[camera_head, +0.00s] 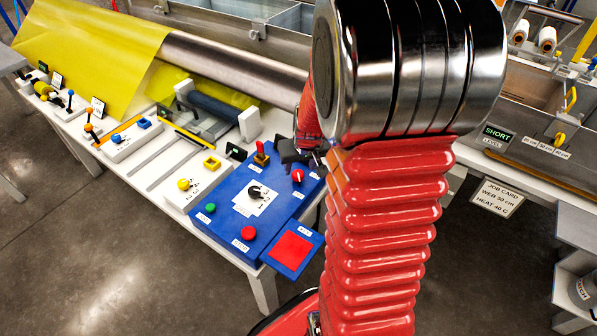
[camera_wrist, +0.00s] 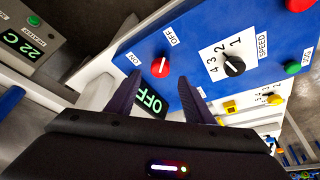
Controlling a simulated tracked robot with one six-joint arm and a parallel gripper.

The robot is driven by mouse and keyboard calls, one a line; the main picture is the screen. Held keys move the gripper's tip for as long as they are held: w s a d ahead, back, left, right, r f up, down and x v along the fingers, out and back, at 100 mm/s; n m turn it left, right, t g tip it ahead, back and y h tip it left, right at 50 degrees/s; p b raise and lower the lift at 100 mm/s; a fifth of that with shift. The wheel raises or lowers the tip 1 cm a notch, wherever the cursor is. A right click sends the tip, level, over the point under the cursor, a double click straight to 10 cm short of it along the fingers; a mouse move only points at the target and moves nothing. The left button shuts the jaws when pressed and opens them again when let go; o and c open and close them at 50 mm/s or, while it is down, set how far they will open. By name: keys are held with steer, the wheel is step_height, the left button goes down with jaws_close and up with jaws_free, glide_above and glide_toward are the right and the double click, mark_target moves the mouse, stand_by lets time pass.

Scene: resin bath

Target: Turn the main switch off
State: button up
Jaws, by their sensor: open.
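A red rotary knob (camera_wrist: 160,67) with a white mark sits on the blue control panel (camera_wrist: 135,37), between labels reading ON and OFF. I cannot tell for sure which label its mark points to. The knob also shows in the head view (camera_head: 297,176), near the panel's far right edge. My gripper (camera_wrist: 160,84) is open and empty, its two dark fingers pointing toward the knob, which appears just beyond the fingertips. In the head view my gripper (camera_head: 300,152) is just above the panel and partly hidden by my arm.
A red lever (camera_head: 261,155) stands beside my gripper. The panel also has a black speed dial (camera_head: 254,191), green button (camera_head: 211,208), and red button (camera_head: 248,233). A display reading OFF (camera_wrist: 151,101) shows between my fingers. A yellow sheet (camera_head: 95,45) lies back left.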

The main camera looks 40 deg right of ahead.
mark_target(298, 173)
steer(key=shift+x, duration=2.7)
steer(key=c, duration=1)
